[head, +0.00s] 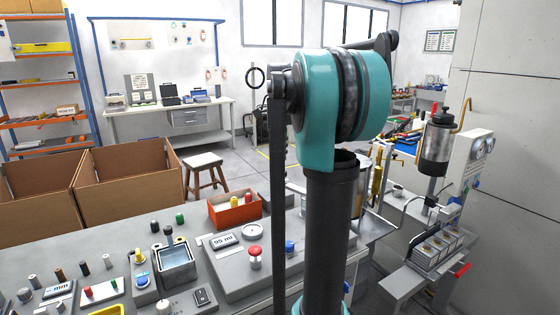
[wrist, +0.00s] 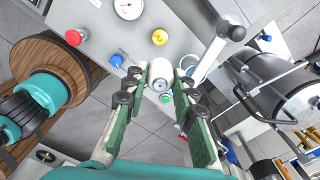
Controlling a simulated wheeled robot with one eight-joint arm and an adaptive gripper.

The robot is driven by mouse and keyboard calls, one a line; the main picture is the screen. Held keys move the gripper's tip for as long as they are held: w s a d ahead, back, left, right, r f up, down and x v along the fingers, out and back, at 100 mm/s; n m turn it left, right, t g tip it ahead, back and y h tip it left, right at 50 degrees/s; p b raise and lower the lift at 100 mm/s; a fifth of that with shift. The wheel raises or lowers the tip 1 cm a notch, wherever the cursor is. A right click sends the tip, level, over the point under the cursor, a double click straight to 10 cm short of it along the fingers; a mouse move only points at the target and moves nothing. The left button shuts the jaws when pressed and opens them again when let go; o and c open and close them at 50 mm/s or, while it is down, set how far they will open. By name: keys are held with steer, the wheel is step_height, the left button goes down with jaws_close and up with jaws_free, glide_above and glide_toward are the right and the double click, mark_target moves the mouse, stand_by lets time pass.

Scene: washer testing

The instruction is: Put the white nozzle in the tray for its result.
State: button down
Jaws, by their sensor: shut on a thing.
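The white nozzle (wrist: 159,73) shows end-on in the wrist view, held between the fingertips of my gripper (wrist: 162,77). The fingers have green inner pads and are shut on it, above a grey control panel and the floor. In the head view my teal and black arm stands in the middle and my gripper and the nozzle are not visible. A small orange-red tray (head: 235,220) with a few coloured pieces stands on the grey bench. I cannot tell whether it is the tray for this nozzle's result.
The grey bench (head: 130,245) carries buttons, a 95 ml display (head: 228,240) and a red button (head: 255,258). Cardboard boxes (head: 125,185) and a stool (head: 203,165) stand behind. A metal canister (head: 438,148) and fixture stand at right. The wrist view shows a gauge (wrist: 128,8).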

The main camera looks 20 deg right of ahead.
steer(key=shift+r, duration=1.2)
steer(key=shift+a, duration=0.1)
